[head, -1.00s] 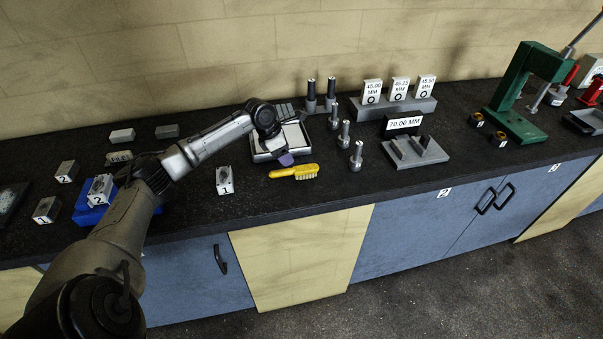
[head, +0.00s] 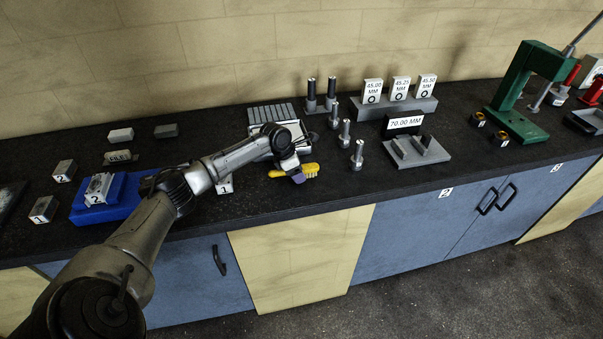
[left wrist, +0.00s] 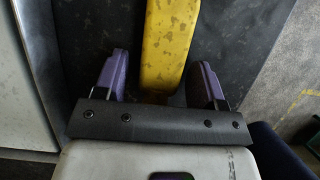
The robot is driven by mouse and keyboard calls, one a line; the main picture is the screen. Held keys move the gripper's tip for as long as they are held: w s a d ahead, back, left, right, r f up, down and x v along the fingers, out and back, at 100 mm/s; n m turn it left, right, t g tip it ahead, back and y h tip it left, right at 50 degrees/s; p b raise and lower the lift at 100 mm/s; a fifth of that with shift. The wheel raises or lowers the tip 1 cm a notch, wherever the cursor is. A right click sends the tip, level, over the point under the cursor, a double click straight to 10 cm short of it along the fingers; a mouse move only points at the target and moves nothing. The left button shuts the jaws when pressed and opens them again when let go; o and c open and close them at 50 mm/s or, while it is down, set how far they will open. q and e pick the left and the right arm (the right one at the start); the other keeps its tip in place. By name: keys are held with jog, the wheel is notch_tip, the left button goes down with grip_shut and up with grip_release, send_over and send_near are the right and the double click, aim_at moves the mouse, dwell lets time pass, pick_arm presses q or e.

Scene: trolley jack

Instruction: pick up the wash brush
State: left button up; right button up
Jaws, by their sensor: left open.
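The wash brush (head: 311,170) is yellow and lies on the dark bench top, near its front edge. My left gripper (head: 297,175) is over the brush and hides part of it in the head view. In the left wrist view, the yellow brush handle (left wrist: 165,45) runs lengthwise up the picture, and its near end reaches in between the two purple fingers of my left gripper (left wrist: 160,78). The fingers are open, with a gap on each side of the handle. My right gripper is in neither view.
A pale tray (head: 297,134) lies behind the gripper. Upright metal pins (head: 357,155) and a grey block stand (head: 432,152) are to the right. A blue tray (head: 133,190) with a numbered block is to the left. Bare bench top lies right of the brush.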

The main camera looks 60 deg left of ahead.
pick_arm(q)
jog(key=shift+c, duration=0.3)
jog(key=c, duration=1.1)
jog(key=shift+o, duration=0.2)
jog(key=shift+r, duration=0.15)
notch_tip(320, 180, up, 4)
jog(key=shift+p, duration=0.5)
jog(key=w+d+r, duration=0.2)
jog(key=d+r, duration=0.1)
jog(key=d, duration=0.2)
jog(key=w+d+r+p, duration=0.1)
jog(key=d+r, duration=0.2)
jog(key=d, duration=0.3)
jog(key=shift+w+r+p, duration=0.3)
jog(key=shift+w+r, duration=0.05)
